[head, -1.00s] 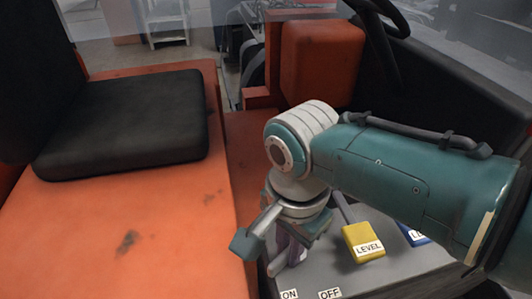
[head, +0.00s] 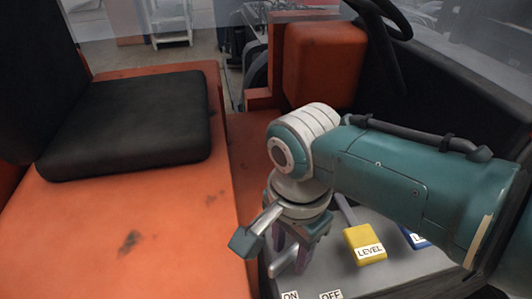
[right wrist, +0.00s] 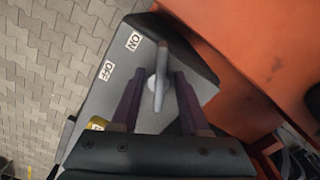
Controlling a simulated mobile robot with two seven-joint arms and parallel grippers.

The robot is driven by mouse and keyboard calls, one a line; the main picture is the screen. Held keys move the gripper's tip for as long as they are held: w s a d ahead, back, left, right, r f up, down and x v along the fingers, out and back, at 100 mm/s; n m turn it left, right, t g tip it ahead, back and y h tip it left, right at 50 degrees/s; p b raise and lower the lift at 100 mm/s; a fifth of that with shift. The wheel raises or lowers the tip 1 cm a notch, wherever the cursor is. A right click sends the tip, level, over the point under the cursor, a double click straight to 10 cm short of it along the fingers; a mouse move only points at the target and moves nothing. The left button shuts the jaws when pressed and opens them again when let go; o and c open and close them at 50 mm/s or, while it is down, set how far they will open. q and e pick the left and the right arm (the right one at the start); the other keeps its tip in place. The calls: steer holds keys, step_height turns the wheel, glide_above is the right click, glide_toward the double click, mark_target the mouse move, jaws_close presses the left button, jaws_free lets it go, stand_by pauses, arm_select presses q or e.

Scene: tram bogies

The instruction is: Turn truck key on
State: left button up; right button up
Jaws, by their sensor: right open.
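The truck key is a grey metal lever on a round base, on the grey control panel; it shows in the right wrist view (right wrist: 161,62) and partly in the head view (head: 281,263). An ON label (right wrist: 133,41) and an OFF label (right wrist: 107,71) are beside it on the panel. My right gripper (right wrist: 157,76) is open, with its purple fingers on either side of the key and gaps visible. In the head view my right gripper (head: 291,257) points down at the panel and hides part of the key. My left gripper is not in view.
A yellow LEVEL lever (head: 365,244) and a partly hidden blue lever (head: 413,237) stand on the panel right of my gripper. A black seat (head: 125,122) on an orange base (head: 130,215) is at left. A steering wheel (head: 385,15) is at the upper right.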

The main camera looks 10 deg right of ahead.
mark_target(290, 251)
steer(key=shift+r, duration=0.15)
step_height(290, 251, up, 10)
steer(key=p, duration=0.3)
steer(key=shift+p, duration=0.35)
steer(key=shift+f, duration=0.2)
